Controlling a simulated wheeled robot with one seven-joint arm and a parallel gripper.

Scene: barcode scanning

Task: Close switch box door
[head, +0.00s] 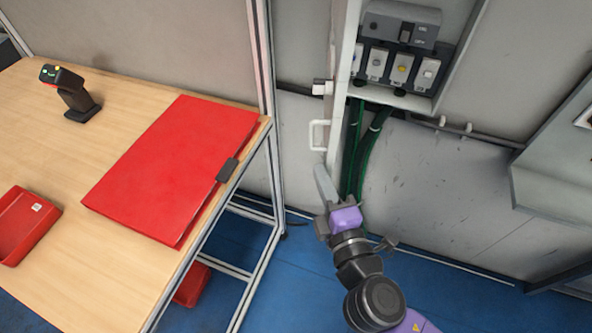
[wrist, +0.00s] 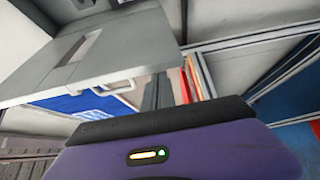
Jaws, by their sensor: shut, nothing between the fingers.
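The switch box (head: 446,62) is on the wall at the upper right of the head view, with its switches exposed. Its door (head: 340,95) stands open and is seen nearly edge-on at the box's left side. A white handle (head: 313,135) sticks out from the door's left face. In the wrist view, a grey panel that looks like the door (wrist: 110,52) fills the upper left, with the handle (wrist: 124,87) at its lower edge. My gripper (head: 322,174) is shut and empty, just below the door's lower end; I cannot tell whether they touch.
A wooden table (head: 130,90) on a metal frame stands at the left, holding a red folder (head: 175,165), a scanner (head: 72,98) and a red tray (head: 22,225). Green cables (head: 370,150) hang below the box. Blue floor (head: 300,285) lies clear between table and wall.

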